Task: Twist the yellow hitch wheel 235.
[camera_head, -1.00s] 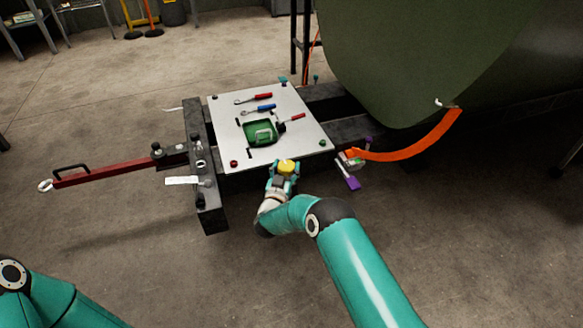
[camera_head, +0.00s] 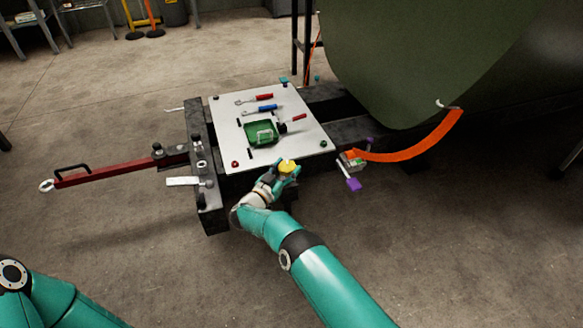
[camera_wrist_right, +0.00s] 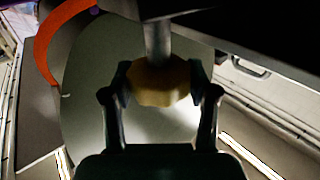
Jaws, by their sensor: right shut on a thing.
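The yellow hitch wheel (camera_head: 287,167) sits at the front edge of the trailer frame, just below the white panel. My right gripper (camera_head: 285,173) is at the wheel, its fingers around it. In the right wrist view the wheel (camera_wrist_right: 160,82) is a faceted yellow knob on a grey shaft, between the two dark fingertips of my right gripper (camera_wrist_right: 162,90), which is shut on it. Of my left arm only a teal part shows at the lower left of the head view. My left gripper is out of view.
A red tow bar (camera_head: 110,175) extends left. An orange strap (camera_head: 420,147), a purple-ended lever (camera_head: 353,184) and the large green fuselage (camera_head: 400,60) are to the right. The floor in front is open.

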